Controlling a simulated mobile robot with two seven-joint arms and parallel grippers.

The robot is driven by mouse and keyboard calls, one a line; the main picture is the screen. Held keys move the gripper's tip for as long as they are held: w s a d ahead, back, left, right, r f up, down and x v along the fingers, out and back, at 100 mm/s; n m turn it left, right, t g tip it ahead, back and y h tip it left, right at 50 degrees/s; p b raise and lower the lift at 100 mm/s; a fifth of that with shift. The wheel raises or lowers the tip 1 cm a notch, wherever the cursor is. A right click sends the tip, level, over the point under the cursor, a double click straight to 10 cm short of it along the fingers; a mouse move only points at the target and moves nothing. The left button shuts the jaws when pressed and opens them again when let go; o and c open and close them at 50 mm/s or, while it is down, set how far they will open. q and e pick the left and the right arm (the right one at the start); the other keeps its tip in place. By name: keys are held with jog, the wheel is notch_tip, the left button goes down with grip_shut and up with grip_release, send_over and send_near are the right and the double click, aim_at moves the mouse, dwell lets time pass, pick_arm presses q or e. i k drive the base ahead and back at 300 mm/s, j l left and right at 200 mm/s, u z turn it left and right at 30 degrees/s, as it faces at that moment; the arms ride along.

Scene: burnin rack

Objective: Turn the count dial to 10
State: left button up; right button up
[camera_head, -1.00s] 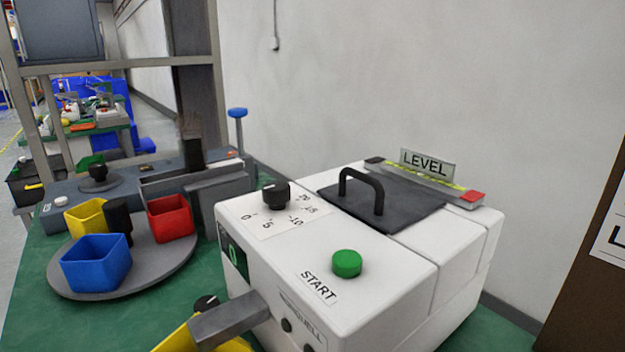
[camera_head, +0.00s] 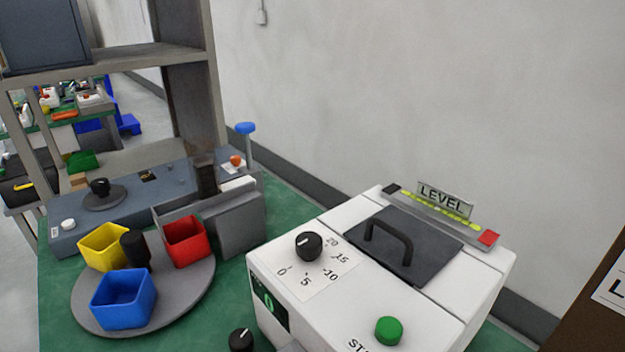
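The count dial (camera_head: 308,246) is a black round knob with a white pointer line. It stands on a white label plate (camera_head: 318,285) marked 0, 5, 10, 15 and 20, on top of the white machine (camera_head: 425,313). The pointer line lies on the knob's left side, toward the 0 side of the scale. A small display (camera_head: 268,303) on the machine's front left face shows a green 0. Neither of my grippers shows in the head view, and nothing touches the dial.
A green button (camera_head: 388,330) and a dark lid with handle (camera_head: 402,247) are on the machine top. Another black knob (camera_head: 241,340) is at the bottom edge. Left stands a grey turntable (camera_head: 190,297) with yellow, blue and red bins. A grey wall is behind.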

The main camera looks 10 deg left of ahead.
aim_at(307, 243)
jog(key=i+j+z, duration=0.1)
jog(key=j, duration=0.3)
jog(key=i+j+z, duration=0.1)
jog(key=j, duration=0.35)
jog(key=i+j+z, duration=0.1)
jog(key=j, duration=0.3)
jog(key=i+j, duration=0.1)
jog(key=j, duration=0.35)
jog(key=z, duration=0.05)
